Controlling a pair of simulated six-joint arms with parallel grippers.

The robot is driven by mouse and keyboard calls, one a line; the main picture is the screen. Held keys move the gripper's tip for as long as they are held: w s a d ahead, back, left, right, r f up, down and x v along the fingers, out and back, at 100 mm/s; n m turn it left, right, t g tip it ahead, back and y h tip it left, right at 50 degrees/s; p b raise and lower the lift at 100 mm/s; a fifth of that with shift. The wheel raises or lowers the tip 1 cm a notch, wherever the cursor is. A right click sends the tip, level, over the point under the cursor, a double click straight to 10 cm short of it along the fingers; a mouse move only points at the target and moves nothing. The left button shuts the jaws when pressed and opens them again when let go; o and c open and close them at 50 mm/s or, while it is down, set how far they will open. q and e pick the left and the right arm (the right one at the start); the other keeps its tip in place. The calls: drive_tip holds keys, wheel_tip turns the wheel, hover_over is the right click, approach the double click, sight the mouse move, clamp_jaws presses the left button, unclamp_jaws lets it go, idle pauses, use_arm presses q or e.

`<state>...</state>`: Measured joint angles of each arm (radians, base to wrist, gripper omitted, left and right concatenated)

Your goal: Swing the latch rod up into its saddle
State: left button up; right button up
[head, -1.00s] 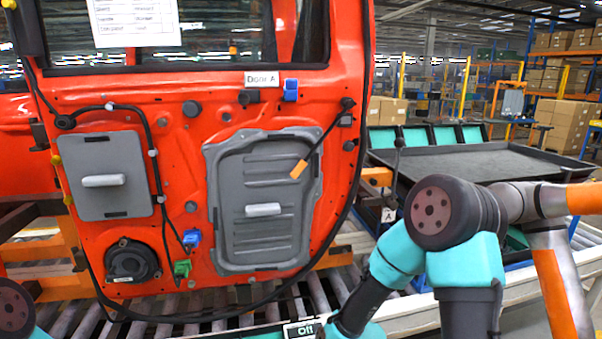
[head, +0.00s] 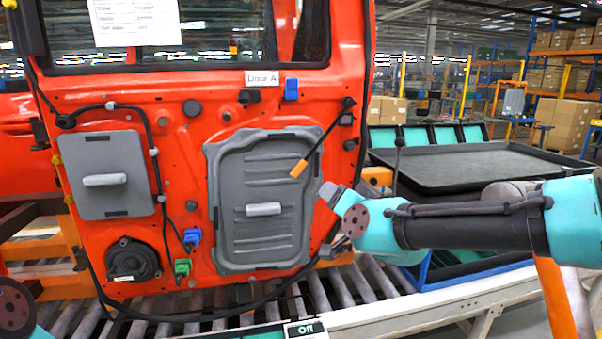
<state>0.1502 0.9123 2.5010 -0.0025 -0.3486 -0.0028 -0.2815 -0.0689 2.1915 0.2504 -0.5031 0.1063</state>
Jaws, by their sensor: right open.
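The latch rod (head: 323,137) is a thin black rod on the right side of the red door (head: 225,110). It slants down and left from its upper end near the door's right edge to an orange tip (head: 298,168), in front of the grey panel's upper right corner. A blue clip (head: 291,89) sits above the rod; I cannot tell for certain that it is the saddle. My right gripper (head: 332,214) is open, right of and below the orange tip, apart from the rod. My wrist partly hides it. My left gripper is out of view.
Grey panels with handles (head: 263,210) and a black cable (head: 151,130) are on the door. An upright black lever (head: 398,160) stands right of the door. Rollers (head: 330,290) run below. A dark tray (head: 480,165) is at the right.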

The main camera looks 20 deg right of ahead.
sight(300, 171)
drive_tip(key=shift+w+r, duration=0.1)
idle(0.3)
drive_tip(key=w+a, duration=0.1)
drive_tip(key=w, duration=0.4)
drive_tip(key=w+a, duration=0.1)
drive_tip(key=w, duration=0.5)
drive_tip(key=w+a, duration=0.1)
drive_tip(key=w, duration=0.5)
drive_tip(key=shift+c, duration=0.2)
clamp_jaws()
